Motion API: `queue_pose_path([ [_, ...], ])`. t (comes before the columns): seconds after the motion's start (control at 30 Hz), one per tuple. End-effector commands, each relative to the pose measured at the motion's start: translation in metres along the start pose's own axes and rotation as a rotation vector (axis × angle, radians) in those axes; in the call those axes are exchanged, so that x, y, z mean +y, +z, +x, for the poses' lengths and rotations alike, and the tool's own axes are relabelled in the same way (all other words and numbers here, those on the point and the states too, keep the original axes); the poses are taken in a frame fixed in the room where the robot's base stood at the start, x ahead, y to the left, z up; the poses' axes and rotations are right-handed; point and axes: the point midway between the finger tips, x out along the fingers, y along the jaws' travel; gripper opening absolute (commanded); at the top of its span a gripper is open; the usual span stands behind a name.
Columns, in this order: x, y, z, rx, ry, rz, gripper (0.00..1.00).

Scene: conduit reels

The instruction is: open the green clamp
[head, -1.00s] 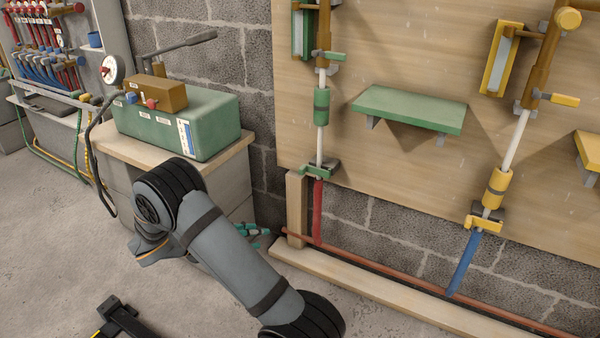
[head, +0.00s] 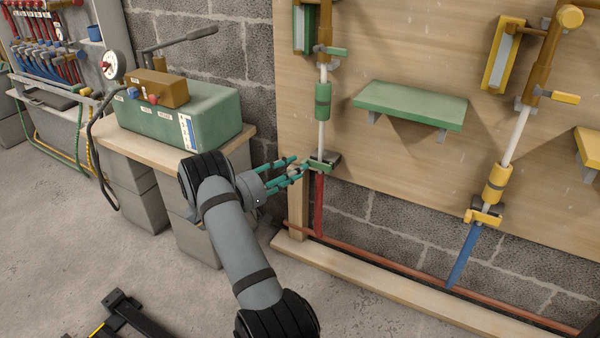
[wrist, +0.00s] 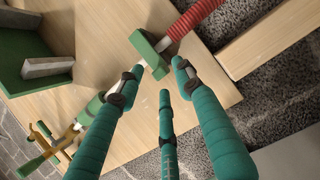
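The green clamp (head: 323,163) is low on the wooden board, where the white pipe meets the red hose. In the wrist view the clamp's green lever (wrist: 149,54) lies just beyond my fingertips. My gripper (head: 298,168) has teal fingers and is just left of the clamp in the head view. In the wrist view my gripper (wrist: 160,80) is open, with its fingers spread and nothing held. One fingertip is very close to the lever; I cannot tell whether they touch.
A red hose (head: 319,205) hangs below the clamp, beside a wooden post (head: 298,210). A green sleeve (head: 322,100) is on the white pipe above. A green shelf (head: 412,106) juts out at right. A yellow clamp (head: 484,217) with a blue hose (head: 462,257) is farther right.

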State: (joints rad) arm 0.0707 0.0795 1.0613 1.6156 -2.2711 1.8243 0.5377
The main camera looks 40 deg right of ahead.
Motion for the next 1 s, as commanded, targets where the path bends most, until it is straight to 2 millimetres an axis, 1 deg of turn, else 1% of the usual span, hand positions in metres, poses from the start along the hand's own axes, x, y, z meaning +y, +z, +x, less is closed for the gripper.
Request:
queue_pose_path([
  [0.03, -0.003, 0.0, 0.007, -0.002, -0.001, 0.001, 0.36],
  [0.1, -0.002, 0.0, 0.015, -0.001, 0.0, 0.001, 0.36],
  [0.2, -0.001, 0.0, 0.021, 0.0, 0.0, 0.0, 0.36],
  [0.53, 0.001, 0.0, 0.024, 0.001, -0.001, -0.002, 0.35],
  [1.0, -0.001, 0.001, 0.024, -0.003, -0.003, -0.004, 0.08],
])
